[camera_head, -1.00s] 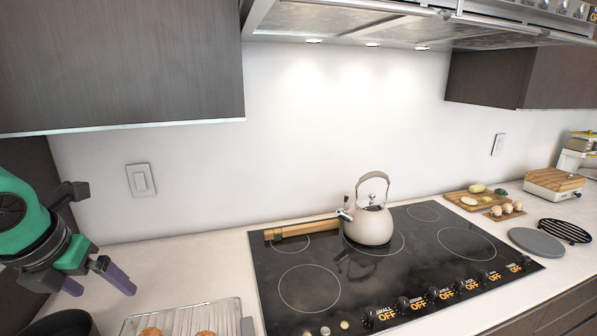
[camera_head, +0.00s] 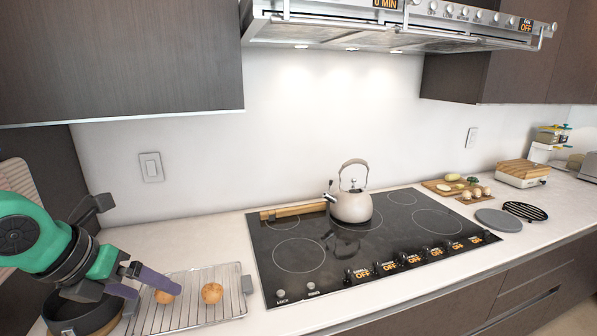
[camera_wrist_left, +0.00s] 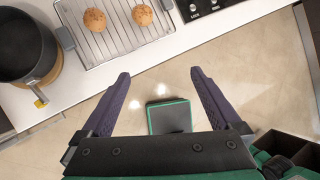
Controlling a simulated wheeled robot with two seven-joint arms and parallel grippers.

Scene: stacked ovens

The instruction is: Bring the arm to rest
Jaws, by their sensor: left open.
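My left gripper (camera_head: 146,288) comes in at the lower left of the head view, on a green and dark arm. Its purple fingers are apart with nothing between them. In the head view it overlaps the left end of a wire rack (camera_head: 233,296) that carries two round brown baked pieces (camera_head: 212,293). In the left wrist view the open fingers (camera_wrist_left: 160,74) show over the floor, in front of the counter edge, with the rack (camera_wrist_left: 118,45) beyond them. My right gripper is not in view.
A black pan (camera_head: 75,318) stands left of the rack; it also shows in the left wrist view (camera_wrist_left: 25,45). A cooktop (camera_head: 290,280) with a kettle (camera_head: 351,206) and a wooden rolling pin-like piece (camera_head: 295,210) lies to the right. A range hood (camera_head: 390,32) hangs above.

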